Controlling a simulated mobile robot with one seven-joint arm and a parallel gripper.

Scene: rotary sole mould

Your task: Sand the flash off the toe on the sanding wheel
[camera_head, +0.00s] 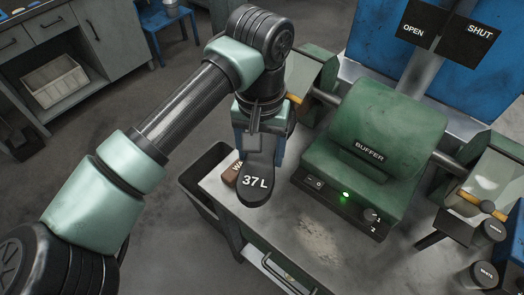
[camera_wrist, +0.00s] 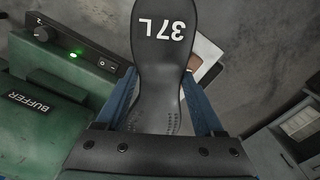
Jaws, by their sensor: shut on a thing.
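A black shoe sole marked 37 L (camera_head: 262,160) is held in my gripper (camera_head: 258,146), above the bench beside the buffer. The wrist view shows the sole (camera_wrist: 160,62) between the two blue fingers of my gripper (camera_wrist: 160,100), its broad marked end pointing away from the palm. No flash is clear on it. The green buffer (camera_head: 372,150) stands right of the sole, with a lit green lamp and a dial; it also shows in the wrist view (camera_wrist: 35,115). A shaft runs out on each side into a guard. The wheels are largely hidden, and I cannot tell which is for sanding.
A brown wax block (camera_head: 230,174) lies on the bench (camera_head: 270,222), partly behind the sole. A black bin (camera_head: 205,170) stands at the bench's left side. The right guard (camera_head: 486,182) is near several dark round pots. OPEN and SHUT signs (camera_head: 466,40) hang behind.

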